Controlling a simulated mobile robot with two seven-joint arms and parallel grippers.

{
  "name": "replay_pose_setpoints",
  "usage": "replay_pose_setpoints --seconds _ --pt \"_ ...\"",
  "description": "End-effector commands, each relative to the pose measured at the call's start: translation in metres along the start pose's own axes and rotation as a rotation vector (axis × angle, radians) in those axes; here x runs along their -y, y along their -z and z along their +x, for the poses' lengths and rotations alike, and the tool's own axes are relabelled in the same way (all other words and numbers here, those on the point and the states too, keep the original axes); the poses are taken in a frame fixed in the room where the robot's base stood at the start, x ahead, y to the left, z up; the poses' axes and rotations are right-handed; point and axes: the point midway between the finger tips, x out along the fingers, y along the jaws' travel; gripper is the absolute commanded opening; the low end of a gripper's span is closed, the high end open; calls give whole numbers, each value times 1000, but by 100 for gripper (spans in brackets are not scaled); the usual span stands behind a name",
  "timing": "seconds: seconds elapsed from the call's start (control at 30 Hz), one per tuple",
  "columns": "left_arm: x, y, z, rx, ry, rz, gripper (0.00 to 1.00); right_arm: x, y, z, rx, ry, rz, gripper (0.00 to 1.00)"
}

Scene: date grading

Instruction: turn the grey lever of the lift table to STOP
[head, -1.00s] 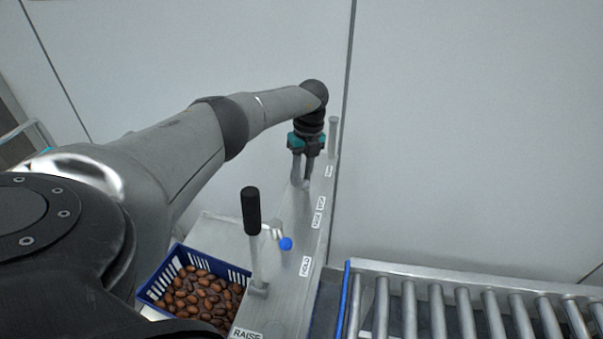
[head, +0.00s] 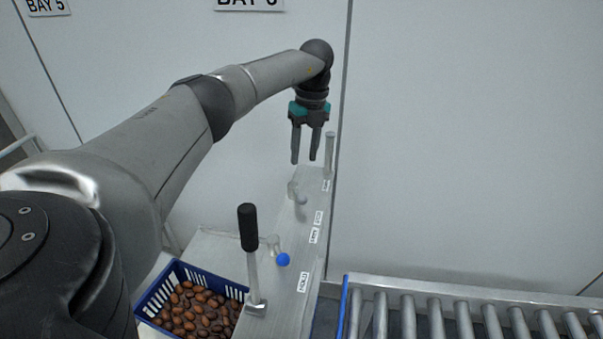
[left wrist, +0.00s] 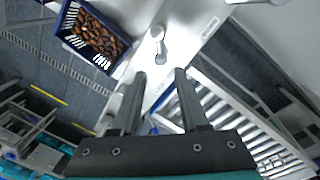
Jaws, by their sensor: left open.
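The short grey lever (head: 299,200) stands on the narrow metal panel (head: 285,262) of the lift table in the head view. Small white labels (head: 316,227) sit beside it; their words are too small to read surely. My left gripper (head: 304,160) is open and empty, pointing down above and slightly beyond the lever, apart from it. In the left wrist view the grey lever (left wrist: 160,42) shows just beyond my open fingertips (left wrist: 160,75), with nothing between them. Which label the lever points to I cannot tell. My right gripper is not in view.
A blue crate (head: 170,276) of dates lies left, a roller conveyor (head: 462,283) right. The wall is close behind.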

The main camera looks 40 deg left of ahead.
Motion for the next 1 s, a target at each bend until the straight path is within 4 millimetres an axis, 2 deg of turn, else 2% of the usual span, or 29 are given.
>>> replay_pose_setpoints --seconds 0.1,0.3,1.0 --pt "1 0 -21 1 2 0 44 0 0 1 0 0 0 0" --pt "0 0 -38 -1 -1 0 44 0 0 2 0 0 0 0" --pt "0 0 -39 -1 -2 0 44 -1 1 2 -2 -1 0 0"
